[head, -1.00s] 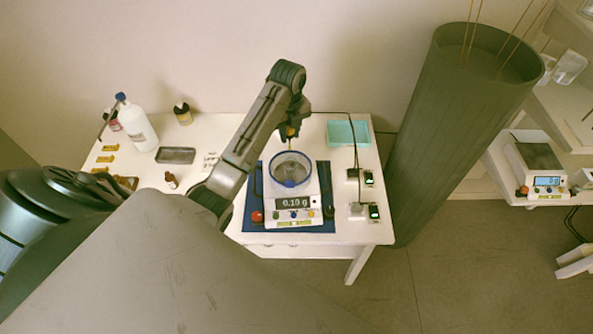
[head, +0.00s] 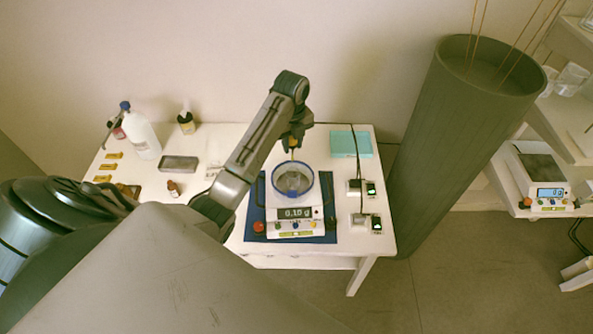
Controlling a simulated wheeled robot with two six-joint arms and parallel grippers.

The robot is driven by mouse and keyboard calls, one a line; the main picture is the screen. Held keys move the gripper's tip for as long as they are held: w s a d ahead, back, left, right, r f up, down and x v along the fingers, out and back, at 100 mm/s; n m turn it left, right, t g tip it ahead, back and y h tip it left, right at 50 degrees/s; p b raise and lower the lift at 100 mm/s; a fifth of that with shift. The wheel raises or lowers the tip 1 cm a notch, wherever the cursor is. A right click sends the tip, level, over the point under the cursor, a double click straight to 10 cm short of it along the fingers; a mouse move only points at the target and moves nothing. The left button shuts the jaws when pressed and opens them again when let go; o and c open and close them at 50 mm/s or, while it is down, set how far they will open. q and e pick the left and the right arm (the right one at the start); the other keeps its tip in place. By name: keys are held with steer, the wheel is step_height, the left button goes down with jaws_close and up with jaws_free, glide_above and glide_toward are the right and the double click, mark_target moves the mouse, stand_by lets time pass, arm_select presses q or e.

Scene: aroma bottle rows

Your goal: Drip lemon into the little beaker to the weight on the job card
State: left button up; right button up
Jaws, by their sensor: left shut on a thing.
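The scale's display (head: 295,213) appears to read 0.15 g. My left gripper (head: 293,142) is over the far side of the beaker, shut on a small dropper (head: 293,153) that is mostly hidden by the fingers. Its tip points down toward the beaker. I cannot make out a falling drop or the liquid level. No job card can be read here, and no label says lemon. My right gripper is out of view.
At the left stand a white wash bottle (head: 143,138), a dark bottle (head: 186,124), a small brown bottle (head: 173,189) and a grey tray (head: 179,163). A teal tray (head: 350,144) is at the back right. A second scale (head: 540,177) stands on the right shelf.

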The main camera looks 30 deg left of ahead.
arm_select(q)
steer(key=shift+f, duration=0.1)
steer(key=shift+f+b, duration=0.35)
steer(key=shift+f, duration=1.55)
steer(key=c, duration=0.3)
steer(key=o, duration=0.3)
steer(key=shift+r, duration=0.15)
